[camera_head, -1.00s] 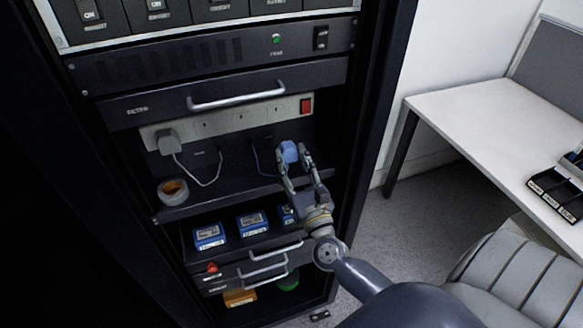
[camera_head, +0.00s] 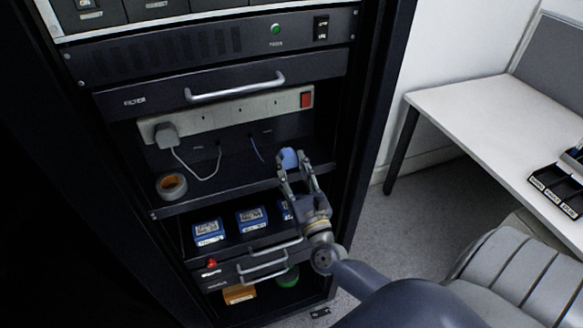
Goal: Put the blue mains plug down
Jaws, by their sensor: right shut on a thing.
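The blue mains plug (camera_head: 289,158) is between the fingers of my right gripper (camera_head: 296,165), which is shut on it. The plug is below the power strip (camera_head: 225,112), apart from its sockets, just above the dark shelf (camera_head: 235,190). I cannot tell whether it touches the shelf. A thin blue cable (camera_head: 256,148) rises behind the shelf to the left of the plug. The gripper fingers hide part of the plug. My left gripper is not in view.
A grey plug (camera_head: 167,135) with a white cable sits in the strip's left end. A tape roll (camera_head: 172,186) lies on the shelf's left. Blue boxes (camera_head: 208,232) stand in the bay below. A drawer handle (camera_head: 235,90) juts out above. The shelf's middle is clear.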

